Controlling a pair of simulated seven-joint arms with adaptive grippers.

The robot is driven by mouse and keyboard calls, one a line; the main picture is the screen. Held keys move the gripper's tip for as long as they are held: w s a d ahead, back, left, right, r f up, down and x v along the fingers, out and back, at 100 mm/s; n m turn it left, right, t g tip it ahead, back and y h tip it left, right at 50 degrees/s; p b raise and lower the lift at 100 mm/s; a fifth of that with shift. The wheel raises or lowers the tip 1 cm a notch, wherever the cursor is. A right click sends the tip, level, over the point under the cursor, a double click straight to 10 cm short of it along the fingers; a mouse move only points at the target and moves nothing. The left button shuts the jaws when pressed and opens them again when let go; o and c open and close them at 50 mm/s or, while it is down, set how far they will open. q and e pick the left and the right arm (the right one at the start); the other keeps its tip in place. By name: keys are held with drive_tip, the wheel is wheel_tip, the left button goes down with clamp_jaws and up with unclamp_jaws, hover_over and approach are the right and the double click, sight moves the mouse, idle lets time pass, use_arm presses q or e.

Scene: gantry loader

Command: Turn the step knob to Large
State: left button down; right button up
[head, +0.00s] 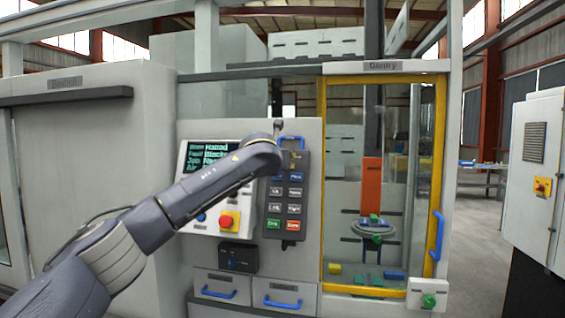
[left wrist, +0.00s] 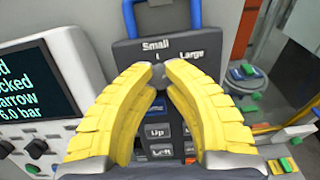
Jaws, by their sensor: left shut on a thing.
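The dark hand-held panel (head: 290,232) hangs on the front of the grey machine, with a blue handle on top. In the left wrist view its upper face (left wrist: 128,52) carries the labels Small and Large. The step knob (left wrist: 159,78) is a small grey knob below these labels, mostly covered by fingers. A short mark shows just above it, under Small; I cannot tell clearly where the knob points. My left gripper (left wrist: 161,71) has its yellow fingertips shut on the knob. In the head view my left arm hides the knob and the fingers. My right gripper is not in view.
Button rows lie below the knob. A screen (head: 208,158) and a red emergency button (head: 229,221) are to the left. A yellow-framed glass door (head: 323,180) with a blue handle (head: 437,236) stands to the right. Two drawers (head: 285,294) are below.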

use_arm(q)
drive_tip(key=shift+a+r, duration=0.1)
drive_tip(key=shift+r, duration=0.25)
drive_tip(key=c, duration=1.1)
unclamp_jaws()
drive_tip(key=shift+f+m, duration=0.2)
drive_tip(key=shift+m, duration=0.1)
drive_tip(key=shift+c, duration=0.2)
drive_tip(key=v, duration=1.2)
